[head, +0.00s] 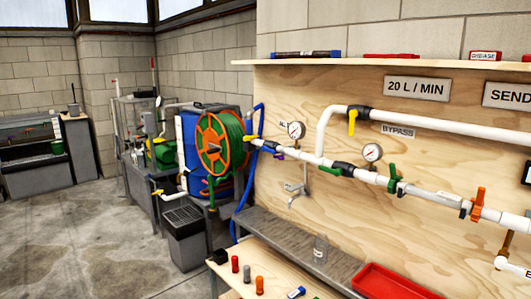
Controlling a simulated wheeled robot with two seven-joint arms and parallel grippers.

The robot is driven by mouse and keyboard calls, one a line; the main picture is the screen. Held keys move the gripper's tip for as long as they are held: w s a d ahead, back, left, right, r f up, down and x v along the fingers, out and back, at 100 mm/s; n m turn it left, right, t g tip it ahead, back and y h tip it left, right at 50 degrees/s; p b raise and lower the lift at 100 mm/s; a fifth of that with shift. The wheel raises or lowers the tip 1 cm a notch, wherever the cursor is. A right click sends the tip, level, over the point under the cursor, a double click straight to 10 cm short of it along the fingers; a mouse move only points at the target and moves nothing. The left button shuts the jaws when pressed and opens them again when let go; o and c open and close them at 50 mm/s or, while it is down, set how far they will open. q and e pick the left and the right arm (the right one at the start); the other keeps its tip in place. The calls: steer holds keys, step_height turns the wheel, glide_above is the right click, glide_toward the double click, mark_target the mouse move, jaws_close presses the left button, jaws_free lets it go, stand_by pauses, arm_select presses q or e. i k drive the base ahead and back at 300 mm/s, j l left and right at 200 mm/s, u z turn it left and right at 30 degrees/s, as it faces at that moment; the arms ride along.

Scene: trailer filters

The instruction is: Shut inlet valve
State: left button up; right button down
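A white pipe run (370,176) crosses the plywood panel. At its left end, by the blue hose (254,118), is a yellow valve handle (257,141), roughly in line with the pipe. A small label (284,126) above this end is partly hidden by a gauge and unreadable, so I cannot tell for certain which valve is the inlet valve. Just right is a purple handle (278,156). Further right are a green handle (393,178) and an orange handle (477,204), both upright across the pipe. Neither of my grippers shows.
An upper bypass pipe (440,125) carries a yellow handle (352,120). Two gauges (296,130) (372,152) stand above the main pipe. Below are a grey ledge (275,238) with a clear bottle (320,249) and a red tray (400,282). The concrete floor at left is open.

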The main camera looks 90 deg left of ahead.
mark_target(264, 148)
steer(key=u, duration=2.7)
steer(key=i, duration=0.8)
steer(key=j+u, duration=0.25)
steer(key=j, duration=0.25)
steer(key=i+j+u, duration=0.2)
steer(key=j, duration=0.3)
